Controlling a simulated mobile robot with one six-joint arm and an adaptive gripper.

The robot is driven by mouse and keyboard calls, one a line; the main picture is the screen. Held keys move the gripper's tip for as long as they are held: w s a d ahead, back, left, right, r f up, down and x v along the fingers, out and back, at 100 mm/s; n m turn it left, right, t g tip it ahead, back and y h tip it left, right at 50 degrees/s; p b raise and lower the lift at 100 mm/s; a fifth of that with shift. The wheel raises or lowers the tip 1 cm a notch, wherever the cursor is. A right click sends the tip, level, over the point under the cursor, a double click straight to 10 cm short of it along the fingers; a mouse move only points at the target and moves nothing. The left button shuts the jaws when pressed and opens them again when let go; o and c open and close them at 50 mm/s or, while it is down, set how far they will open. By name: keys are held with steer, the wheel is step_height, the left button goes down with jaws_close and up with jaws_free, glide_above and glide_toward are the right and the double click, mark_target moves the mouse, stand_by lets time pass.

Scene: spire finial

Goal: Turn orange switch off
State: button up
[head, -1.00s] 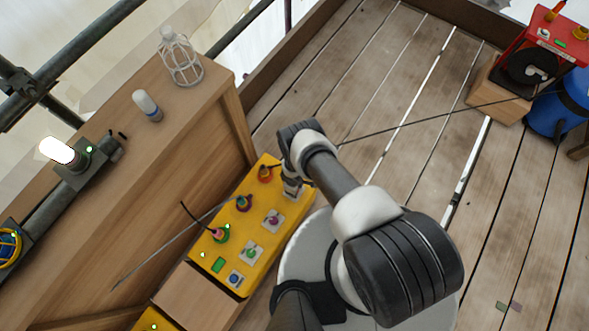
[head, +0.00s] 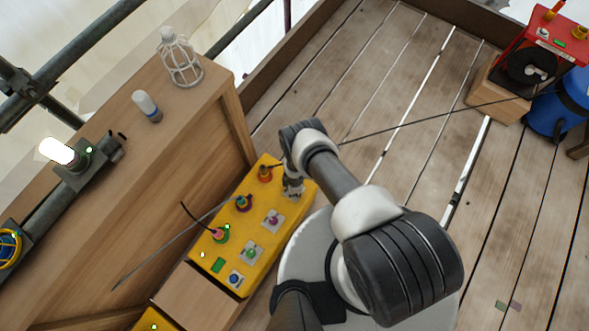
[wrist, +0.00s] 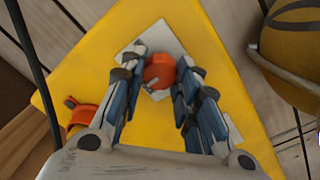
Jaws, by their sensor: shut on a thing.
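The orange switch (wrist: 158,72) is a round knob on a white square plate on the yellow box (head: 208,243). In the wrist view, the fingers of my gripper (wrist: 162,63) stand on both sides of the knob and are shut on it. In the head view, my gripper (head: 292,190) reaches down to the far right end of the box and hides the orange switch. The knob's exact setting is hard to tell.
The box also bears a pink switch (head: 273,218), a green switch (head: 250,251) and a blue switch (head: 235,279), with cable plugs along its left side. A wooden cabinet (head: 140,200) stands close on the left. A lit lamp (head: 57,151) is on it.

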steer(key=shift+a, duration=0.1)
steer(key=o, duration=1.1)
steer(key=shift+c, duration=0.2)
